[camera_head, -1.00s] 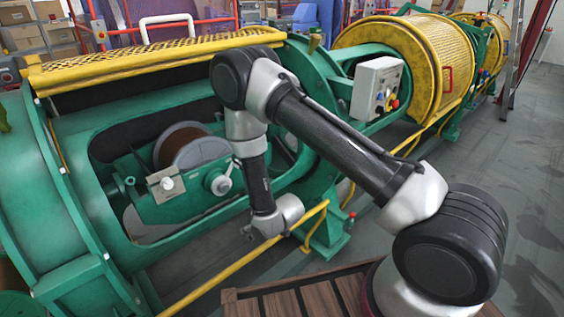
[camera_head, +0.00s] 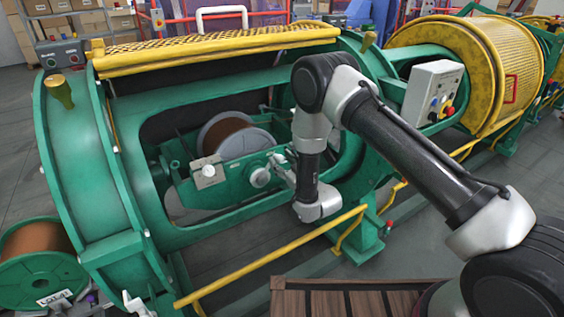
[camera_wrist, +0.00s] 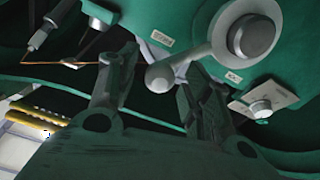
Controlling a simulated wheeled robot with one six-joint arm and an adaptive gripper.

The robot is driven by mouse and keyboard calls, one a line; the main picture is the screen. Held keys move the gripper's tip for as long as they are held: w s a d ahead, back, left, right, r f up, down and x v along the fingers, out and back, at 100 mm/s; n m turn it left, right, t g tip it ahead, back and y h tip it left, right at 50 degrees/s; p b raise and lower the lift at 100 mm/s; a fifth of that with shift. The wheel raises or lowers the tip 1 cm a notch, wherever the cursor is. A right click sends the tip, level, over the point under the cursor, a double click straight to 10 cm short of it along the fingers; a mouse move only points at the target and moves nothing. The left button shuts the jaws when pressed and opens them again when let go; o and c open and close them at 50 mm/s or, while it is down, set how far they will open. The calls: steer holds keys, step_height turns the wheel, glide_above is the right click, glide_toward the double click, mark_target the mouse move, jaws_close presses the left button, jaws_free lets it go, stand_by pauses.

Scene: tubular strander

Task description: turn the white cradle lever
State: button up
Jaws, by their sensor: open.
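The white cradle lever (camera_wrist: 192,60) shows in the wrist view as a pale arm with a round hub and a ball knob at its lower-left end. In the head view its hub (camera_head: 260,177) is on the front of the green cradle (camera_head: 228,191), and my gripper hides part of the arm. My gripper (camera_wrist: 161,60) is open. Its fingers stand either side of the ball knob in the wrist view, with gaps on both sides; I cannot tell how deep the knob is between them. In the head view my gripper (camera_head: 283,165) is just right of the hub.
A reel (camera_head: 241,143) sits in the cradle. A small plate with a round knob (camera_head: 207,170) is left of the lever. The green frame opening surrounds the cradle. A yellow rail (camera_head: 275,256) runs low in front. A grey control box (camera_head: 432,92) stands to the right.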

steer(key=shift+w+a, duration=0.15)
steer(key=shift+w, duration=0.1)
jaws_close()
